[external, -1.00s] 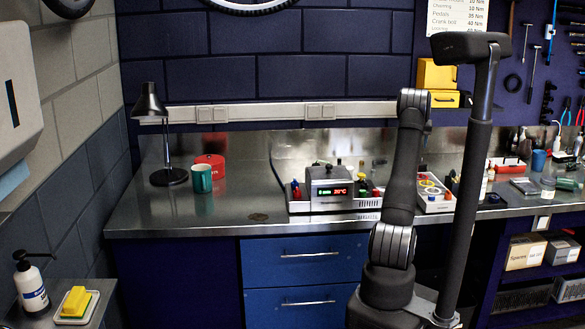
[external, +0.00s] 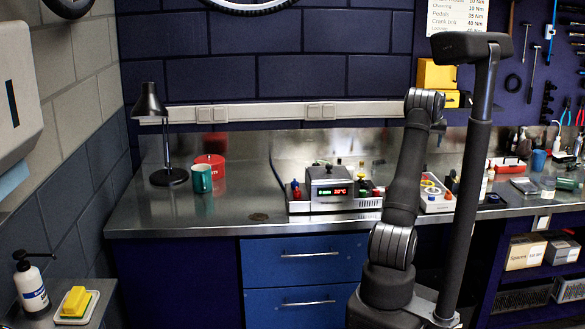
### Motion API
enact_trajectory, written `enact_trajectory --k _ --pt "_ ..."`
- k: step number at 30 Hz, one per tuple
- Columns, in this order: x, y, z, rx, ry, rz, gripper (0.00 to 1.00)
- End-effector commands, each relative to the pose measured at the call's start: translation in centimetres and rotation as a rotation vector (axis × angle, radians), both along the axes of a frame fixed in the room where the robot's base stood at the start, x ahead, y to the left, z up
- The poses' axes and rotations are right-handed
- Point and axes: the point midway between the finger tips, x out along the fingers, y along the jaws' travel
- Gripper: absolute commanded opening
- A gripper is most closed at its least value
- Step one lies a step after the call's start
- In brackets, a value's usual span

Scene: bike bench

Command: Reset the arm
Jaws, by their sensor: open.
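My arm stands at the right of centre in the external view, in front of the bench (external: 225,222). Its upper part rises and leans a little to the right, with the elbow at about the height of the wall socket strip. The far part of the arm points away from the camera, behind the elbow. My gripper is hidden there, so I cannot see its jaws or anything between them.
A device with a lit display (external: 328,186) stands on the bench left of my arm. A white tray (external: 434,204) is partly behind the arm. A green mug (external: 201,179), red tin (external: 215,162) and black lamp (external: 151,105) stand at left. The left bench front is clear.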

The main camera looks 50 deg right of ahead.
Motion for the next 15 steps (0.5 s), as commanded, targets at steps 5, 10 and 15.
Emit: enact_trajectory --k 5,10,15 --pt "-3.2 0.5 2.0 -0.001 -0.001 -0.003 0.52" --pt "-3.3 1.3 2.7 0.003 0.000 0.013 0.52" --pt "0.0 2.1 2.3 0.004 0.001 0.036 0.52"
